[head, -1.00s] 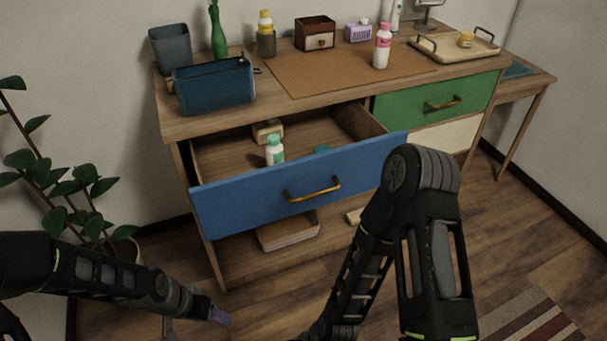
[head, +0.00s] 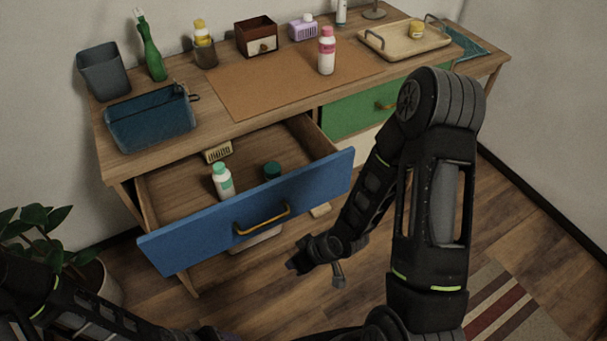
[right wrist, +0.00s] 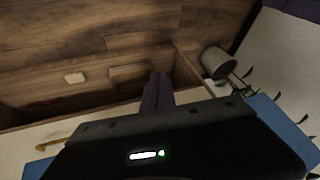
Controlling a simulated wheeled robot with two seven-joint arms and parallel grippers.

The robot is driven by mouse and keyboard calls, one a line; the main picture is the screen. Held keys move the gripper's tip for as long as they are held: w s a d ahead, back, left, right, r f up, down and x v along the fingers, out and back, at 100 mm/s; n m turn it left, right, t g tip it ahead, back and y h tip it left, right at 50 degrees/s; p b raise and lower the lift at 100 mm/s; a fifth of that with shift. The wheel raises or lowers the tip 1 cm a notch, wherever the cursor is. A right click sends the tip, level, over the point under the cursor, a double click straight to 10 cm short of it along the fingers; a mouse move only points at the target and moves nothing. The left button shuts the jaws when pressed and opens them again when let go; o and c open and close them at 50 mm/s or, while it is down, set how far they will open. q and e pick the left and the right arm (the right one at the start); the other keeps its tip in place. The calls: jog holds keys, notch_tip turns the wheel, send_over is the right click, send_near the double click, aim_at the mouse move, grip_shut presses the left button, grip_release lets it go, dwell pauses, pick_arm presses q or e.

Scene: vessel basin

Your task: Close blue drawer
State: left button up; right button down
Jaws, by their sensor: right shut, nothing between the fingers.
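The blue drawer (head: 195,238) stands pulled out of the wooden desk, its inside showing. Its brass handle (head: 262,220) is on the blue front. It holds a white bottle with a green cap (head: 223,184), a dark green-capped item (head: 272,171) and a beige slotted object (head: 218,152). My right gripper (head: 296,264) is shut and empty, in front of and below the drawer front's right part, apart from the handle. In the right wrist view its closed fingers (right wrist: 157,92) show near the blue front (right wrist: 285,120). My left arm is at the lower left; its gripper is not visible.
The green drawer (head: 355,108) to the right is shut. The desk top carries a blue bin (head: 152,120), a grey bin (head: 103,70), bottles and a tray (head: 408,42). A potted plant (head: 40,240) stands at left. A striped rug (head: 500,310) lies at right.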

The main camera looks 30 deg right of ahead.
aim_at(301, 201)
pick_arm(q)
notch_tip(301, 201, up, 11)
jog(key=p, duration=0.9)
jog(key=shift+w+d+r+p, duration=0.15)
jog(key=shift+d+p, duration=0.15)
jog(key=shift+p, duration=0.05)
pick_arm(e)
jog(key=d+r+n, duration=0.5)
jog(key=r+n, duration=0.2)
jog(key=r, duration=0.3)
jog(key=d+r+n+t+y, duration=0.1)
jog(key=d+r+n, duration=0.4)
jog(key=r, duration=0.5)
jog(key=shift+w+d+n, duration=0.25)
jog(key=shift+d+n, duration=0.15)
jog(key=shift+n, duration=0.8)
pick_arm(q)
jog(key=shift+w+f+b, duration=0.2)
jog(key=shift+f+b, duration=1.1)
jog(key=shift+b, duration=0.2)
pick_arm(e)
jog(key=shift+w+a+f, duration=0.75)
jog(key=shift+w+f, duration=0.55)
jog(key=shift+w, duration=0.1)
jog(key=shift+w+a+f, duration=0.7)
jog(key=shift+w+f, duration=0.6)
jog(key=shift+w, duration=0.15)
jog(key=shift+w+a+f, duration=0.75)
jog(key=shift+w+f, duration=0.55)
jog(key=shift+w, duration=0.1)
